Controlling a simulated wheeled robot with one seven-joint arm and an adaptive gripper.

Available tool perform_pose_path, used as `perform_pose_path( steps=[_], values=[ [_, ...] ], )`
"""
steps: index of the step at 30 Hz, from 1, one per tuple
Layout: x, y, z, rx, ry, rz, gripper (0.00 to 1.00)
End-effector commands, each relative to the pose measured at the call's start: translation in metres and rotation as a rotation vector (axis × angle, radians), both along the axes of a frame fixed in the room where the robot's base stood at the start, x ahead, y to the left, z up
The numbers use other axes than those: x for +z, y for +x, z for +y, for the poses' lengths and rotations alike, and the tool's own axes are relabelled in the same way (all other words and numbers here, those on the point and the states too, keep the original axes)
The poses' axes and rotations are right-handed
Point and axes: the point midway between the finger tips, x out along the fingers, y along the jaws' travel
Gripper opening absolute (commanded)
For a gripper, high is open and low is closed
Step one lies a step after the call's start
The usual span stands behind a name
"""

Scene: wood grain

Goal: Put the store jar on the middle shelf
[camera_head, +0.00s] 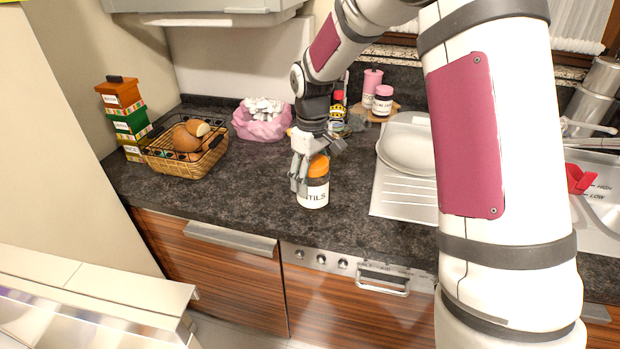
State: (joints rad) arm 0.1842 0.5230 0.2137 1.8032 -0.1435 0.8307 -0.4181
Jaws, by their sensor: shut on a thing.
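The store jar (314,195) has an orange lid and a white label on which the letters "TILS" show. It stands upright on or just above the dark counter, near the front edge; I cannot tell whether it touches. My gripper (309,176) comes down from above and is shut on the jar around its lid and upper side. The fingers hide part of the lid and the left side of the label. I cannot make out a middle shelf in this view.
A wire basket of bread (185,165), stacked tins (125,120) and a pink bag (262,128) stand on the left counter (250,185). Small jars (382,100) stand behind. A plate (405,150) lies on the white drainer at right. An open-looking pale door or panel (90,285) is lower left.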

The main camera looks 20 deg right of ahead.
Motion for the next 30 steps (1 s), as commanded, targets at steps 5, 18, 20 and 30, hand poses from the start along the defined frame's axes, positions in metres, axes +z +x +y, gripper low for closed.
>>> perform_pose_path(
  steps=[5,18,20,30],
  values=[
    [-0.002,0.026,-0.008,-0.001,0.0,-0.001,0.27],
    [-0.028,0.038,-0.011,0.0,0.001,0.003,0.27],
    [-0.034,0.038,-0.011,0.0,0.0,0.002,0.27],
    [-0.04,0.039,-0.011,0.0,-0.001,0.0,0.27]
  ],
)
